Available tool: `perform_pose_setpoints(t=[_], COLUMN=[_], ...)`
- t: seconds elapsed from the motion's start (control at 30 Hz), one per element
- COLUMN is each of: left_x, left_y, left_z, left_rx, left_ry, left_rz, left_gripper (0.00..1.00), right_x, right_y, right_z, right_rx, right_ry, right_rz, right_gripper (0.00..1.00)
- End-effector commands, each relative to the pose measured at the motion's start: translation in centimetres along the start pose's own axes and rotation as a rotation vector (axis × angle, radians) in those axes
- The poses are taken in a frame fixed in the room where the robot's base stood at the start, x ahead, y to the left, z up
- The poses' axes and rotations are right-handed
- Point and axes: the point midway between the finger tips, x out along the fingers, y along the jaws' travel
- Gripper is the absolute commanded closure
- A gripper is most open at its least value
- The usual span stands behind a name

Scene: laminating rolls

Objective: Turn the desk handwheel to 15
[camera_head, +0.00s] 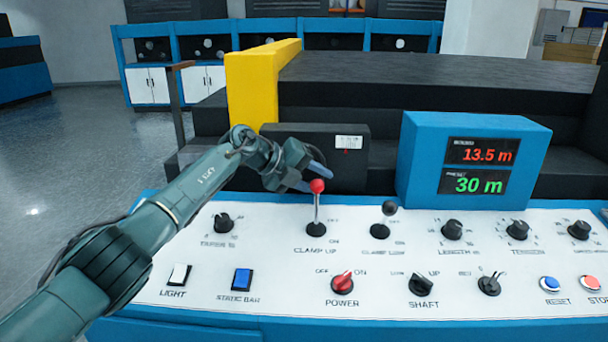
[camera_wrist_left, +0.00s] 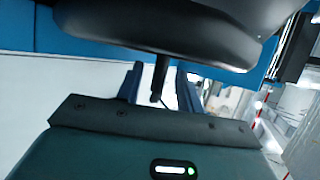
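No handwheel can be made out for certain in the head view. My left gripper (camera_head: 312,178) is above the back of the desk panel (camera_head: 290,258), close to the red-balled CLAMP UP lever (camera_head: 317,187). Its two fingers are apart; I cannot tell whether they touch the lever. In the left wrist view a large dark rounded part (camera_wrist_left: 165,30) with a thin black stem fills the top, and the stem shows between the fingers of my left gripper (camera_wrist_left: 160,88). I cannot tell what this part is. My right gripper is out of view.
A blue display box (camera_head: 420,160) reads 13.5 m in red and 30 m in green. A black-knobbed lever (camera_head: 389,210), the red POWER switch (camera_head: 342,282) and several dials stand on the panel. A yellow post (camera_head: 250,90) and dark machine body (camera_head: 440,85) rise behind.

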Motion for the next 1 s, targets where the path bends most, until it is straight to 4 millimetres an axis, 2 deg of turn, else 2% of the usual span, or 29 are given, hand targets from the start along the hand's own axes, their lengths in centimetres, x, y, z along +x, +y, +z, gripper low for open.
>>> perform_pose_setpoints(t=[0.23,0.4,0.6,0.8,1.0], left_x=[-3.0,-7.1,-10.9,-12.8,-13.0], left_y=[0.2,0.2,0.1,0.1,0.0], left_z=[0.1,0.1,0.0,0.0,0.0], left_rx=[0.003,0.002,0.002,0.0,-0.001], left_ry=[-0.003,-0.005,-0.003,0.0,0.0], left_rz=[0.001,0.001,0.001,0.001,0.001], left_gripper=[0.63,0.63,0.63,0.63,0.63], right_x=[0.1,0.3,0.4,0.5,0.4], right_y=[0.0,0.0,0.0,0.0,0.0], right_z=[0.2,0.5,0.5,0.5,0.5], right_rx=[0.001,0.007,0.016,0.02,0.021], right_ry=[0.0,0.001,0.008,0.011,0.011], right_rz=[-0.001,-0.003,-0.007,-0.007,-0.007], right_gripper=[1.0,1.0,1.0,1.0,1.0])
